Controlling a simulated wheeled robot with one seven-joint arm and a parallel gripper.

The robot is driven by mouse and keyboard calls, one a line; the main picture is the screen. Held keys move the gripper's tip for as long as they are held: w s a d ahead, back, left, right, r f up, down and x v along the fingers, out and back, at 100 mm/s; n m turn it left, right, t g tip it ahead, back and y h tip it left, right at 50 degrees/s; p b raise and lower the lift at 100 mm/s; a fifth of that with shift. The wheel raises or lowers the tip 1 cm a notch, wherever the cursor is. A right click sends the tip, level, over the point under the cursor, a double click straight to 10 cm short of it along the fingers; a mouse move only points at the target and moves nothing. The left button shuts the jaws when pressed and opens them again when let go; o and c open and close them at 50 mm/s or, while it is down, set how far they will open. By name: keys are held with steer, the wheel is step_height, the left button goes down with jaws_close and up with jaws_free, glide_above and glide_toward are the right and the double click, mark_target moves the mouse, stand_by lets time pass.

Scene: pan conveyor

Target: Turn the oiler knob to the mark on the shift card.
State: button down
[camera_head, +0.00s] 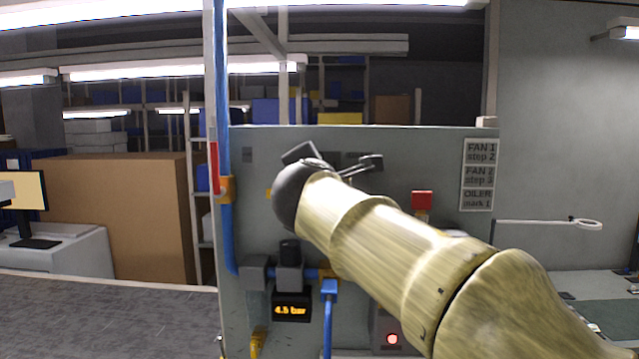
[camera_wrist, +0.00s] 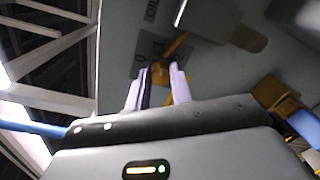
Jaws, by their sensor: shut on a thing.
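The shift card (camera_head: 477,203) is the bottom panel of a white sign at the upper right of the grey panel and reads "OILER mark 1". My gripper (camera_wrist: 157,72) is shut on the knob, one pale finger on either side. A yellow bar slants up beside the knob; whether it is part of it is unclear. My arm hides the knob in the head view.
A black display (camera_head: 291,307) reads "4.5 bar" below a dark-topped valve unit. A red block (camera_head: 422,199) and a lit red lamp (camera_head: 392,339) are right of it. A blue pipe (camera_head: 224,130) runs down the panel's left edge. A grey box (camera_wrist: 208,20) stands near my fingers.

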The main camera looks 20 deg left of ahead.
stand_by(0.4)
steer(key=c, duration=1.2)
jaws_free()
steer(key=shift+s, duration=0.1)
steer(key=b+v, duration=0.4)
steer(key=v, duration=1.3)
steer(key=shift+b, duration=0.35)
steer(key=shift+s, duration=0.1)
